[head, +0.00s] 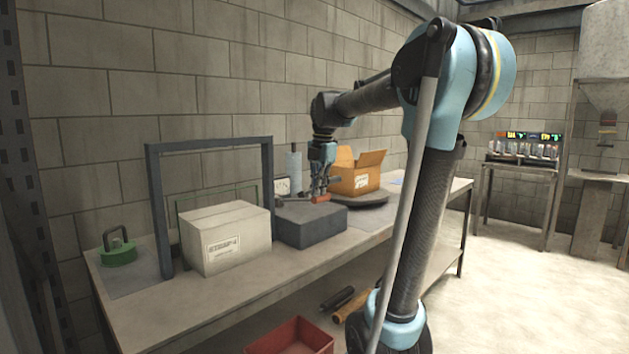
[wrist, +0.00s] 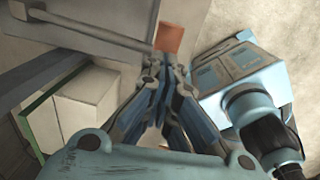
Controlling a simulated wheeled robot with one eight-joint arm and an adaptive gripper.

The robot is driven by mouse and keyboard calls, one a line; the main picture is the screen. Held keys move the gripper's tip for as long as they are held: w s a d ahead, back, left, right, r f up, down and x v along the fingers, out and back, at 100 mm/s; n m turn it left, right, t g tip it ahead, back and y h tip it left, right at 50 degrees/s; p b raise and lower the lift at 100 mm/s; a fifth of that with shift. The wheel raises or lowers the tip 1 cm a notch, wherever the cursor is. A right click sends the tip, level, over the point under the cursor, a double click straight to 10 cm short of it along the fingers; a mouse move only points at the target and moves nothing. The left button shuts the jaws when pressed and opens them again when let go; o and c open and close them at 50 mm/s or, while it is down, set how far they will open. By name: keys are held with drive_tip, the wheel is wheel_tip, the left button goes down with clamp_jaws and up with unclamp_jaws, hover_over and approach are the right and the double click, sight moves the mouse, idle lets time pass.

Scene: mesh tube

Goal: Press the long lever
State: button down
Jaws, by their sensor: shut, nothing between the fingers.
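The long lever (wrist: 95,32) shows in the wrist view as a thin grey rod running from the upper left to a square orange-red end (wrist: 170,38). In the head view the orange-red end (head: 320,198) appears just above a dark grey block (head: 310,228) on the bench. My gripper (head: 319,190) points down over that block, close to the lever's end. In the wrist view my gripper (wrist: 157,62) has its fingertips together, just below the orange-red end in the picture. Nothing is between the fingers. I cannot tell whether the fingertips touch the lever.
A pale carton (head: 226,238) and a dark upright frame (head: 153,215) stand left of the block. An open orange carton (head: 358,173) is behind it to the right. A green-based object (head: 119,252) sits at the bench's left end. A red bin (head: 293,338) is below.

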wheel_tip(320, 180, down, 6)
drive_tip(key=s+d+t+y, duration=0.1)
drive_tip(key=t+y, duration=0.1)
drive_tip(key=shift+s+f, duration=0.2)
drive_tip(key=shift+s, duration=0.2)
drive_tip(key=shift+d, duration=0.15)
drive_tip(key=v, duration=1.4)
drive_tip(key=shift+w+a+r, duration=0.25)
idle(0.6)
drive_tip(key=w+a+r+g+h, duration=0.3)
drive_tip(key=w+a+r, duration=0.4)
drive_tip(key=r, duration=0.5)
drive_tip(key=shift+w+g+h, duration=0.4)
drive_tip(key=shift+w+g, duration=0.1)
drive_tip(key=shift+w, duration=0.35)
